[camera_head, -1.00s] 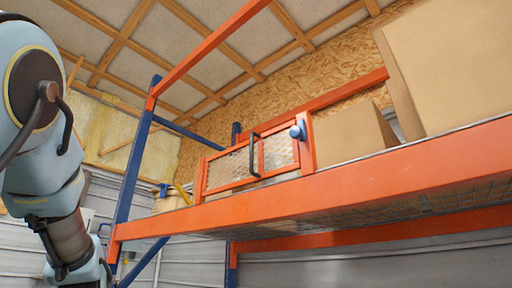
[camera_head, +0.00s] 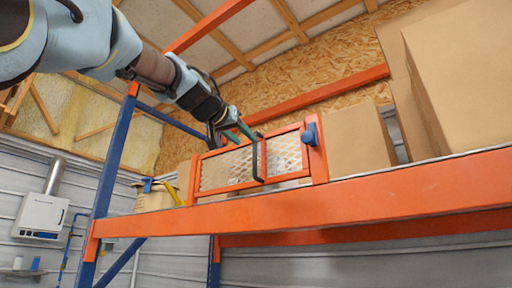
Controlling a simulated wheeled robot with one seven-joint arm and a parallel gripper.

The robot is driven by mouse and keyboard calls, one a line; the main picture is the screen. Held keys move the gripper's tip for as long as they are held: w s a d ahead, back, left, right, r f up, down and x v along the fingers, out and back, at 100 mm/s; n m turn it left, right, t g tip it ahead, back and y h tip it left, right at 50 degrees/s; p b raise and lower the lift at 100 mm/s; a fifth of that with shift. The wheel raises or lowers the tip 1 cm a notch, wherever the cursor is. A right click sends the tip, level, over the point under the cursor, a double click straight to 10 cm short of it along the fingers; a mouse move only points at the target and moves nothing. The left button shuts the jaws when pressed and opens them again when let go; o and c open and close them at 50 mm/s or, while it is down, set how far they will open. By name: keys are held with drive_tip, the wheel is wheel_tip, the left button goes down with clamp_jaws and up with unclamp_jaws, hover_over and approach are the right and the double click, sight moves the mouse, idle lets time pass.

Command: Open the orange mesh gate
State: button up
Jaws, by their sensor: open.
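The orange mesh gate (camera_head: 228,172) stands upright on the rack's shelf beam and looks shut. It has an orange frame, pale wire mesh and a black bar handle (camera_head: 259,160) near its middle. A blue knob-like part (camera_head: 312,134) sits on the orange post at the gate's right end. My gripper (camera_head: 246,134) reaches in from the upper left with its green-tipped fingers open, close to the top of the black handle. I cannot tell whether the fingers touch the handle or stand around it.
The orange shelf beam (camera_head: 330,205) runs across in front below the gate. Cardboard boxes (camera_head: 357,146) stand on the shelf to the right, with larger ones (camera_head: 470,75) further right. A blue rack upright (camera_head: 112,180) stands left, under my arm. An orange rail (camera_head: 290,102) runs behind the gate.

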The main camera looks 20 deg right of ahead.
sight(254, 149)
drive_tip(key=p+x, duration=0.4)
drive_tip(key=x, duration=0.3)
drive_tip(key=shift+w+d+r, duration=0.1)
drive_tip(key=shift+w, duration=0.1)
drive_tip(key=shift+w+d+f, duration=0.2)
drive_tip(key=shift+w+d, duration=0.2)
drive_tip(key=shift+d, duration=0.1)
drive_tip(key=shift+c, duration=0.3)
clamp_jaws()
idle(0.4)
